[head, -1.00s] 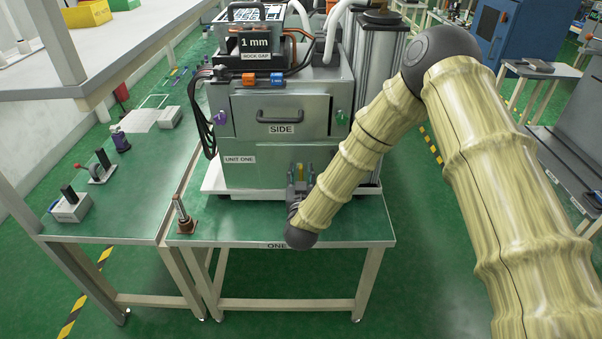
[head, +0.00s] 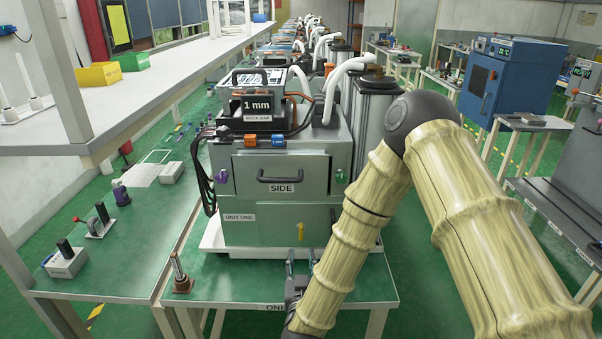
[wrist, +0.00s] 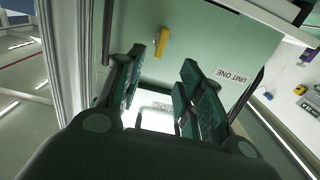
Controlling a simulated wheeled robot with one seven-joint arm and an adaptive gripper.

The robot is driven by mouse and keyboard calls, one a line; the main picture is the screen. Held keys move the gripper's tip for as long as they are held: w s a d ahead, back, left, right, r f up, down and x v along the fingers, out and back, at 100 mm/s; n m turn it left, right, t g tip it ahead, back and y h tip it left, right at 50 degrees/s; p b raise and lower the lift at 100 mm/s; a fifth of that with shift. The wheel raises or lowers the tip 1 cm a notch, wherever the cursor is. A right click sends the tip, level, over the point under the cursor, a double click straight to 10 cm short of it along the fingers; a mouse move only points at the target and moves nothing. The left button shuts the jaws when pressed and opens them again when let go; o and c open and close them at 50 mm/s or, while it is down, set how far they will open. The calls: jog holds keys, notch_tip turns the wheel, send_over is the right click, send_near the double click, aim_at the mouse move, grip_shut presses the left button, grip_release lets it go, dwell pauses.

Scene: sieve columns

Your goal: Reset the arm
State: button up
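My gripper (head: 300,265) is in front of the machine labelled unit one (head: 270,225), low over the front of its green table (head: 225,285). In the wrist view my gripper (wrist: 160,72) has its two dark green-padded fingers apart, with nothing between them. A small yellow handle (head: 300,231) on the machine's lower front is beyond the fingertips; it also shows in the wrist view (wrist: 161,42). My arm's tan, bamboo-like links hide the machine's lower right corner and part of the table.
A short metal post on a brown base (head: 180,275) stands on the table left of my gripper. The side drawer (head: 281,175) above is shut. Another green bench (head: 130,235) with small devices is at left. A blue cabinet (head: 490,80) stands at back right.

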jog(key=s+d+f+n+g+y, duration=0.1)
jog(key=s+d+f+g, duration=0.45)
jog(key=s+f, duration=0.4)
jog(key=s+d+f+g, duration=0.4)
jog(key=s+d+f, duration=0.25)
jog(key=f, duration=0.55)
jog(key=s+d+f+g, duration=0.2)
jog(key=s+d, duration=0.1)
jog(key=s, duration=0.5)
jog(key=s+d+f+m+g, duration=0.1)
jog(key=s+d+f+g, duration=0.1)
jog(key=s, duration=0.6)
jog(key=s+d+f+g+h, duration=0.1)
jog(key=s+d+g, duration=0.3)
jog(key=s, duration=0.4)
jog(key=shift+d+f, duration=0.7)
jog(key=shift+d, duration=0.1)
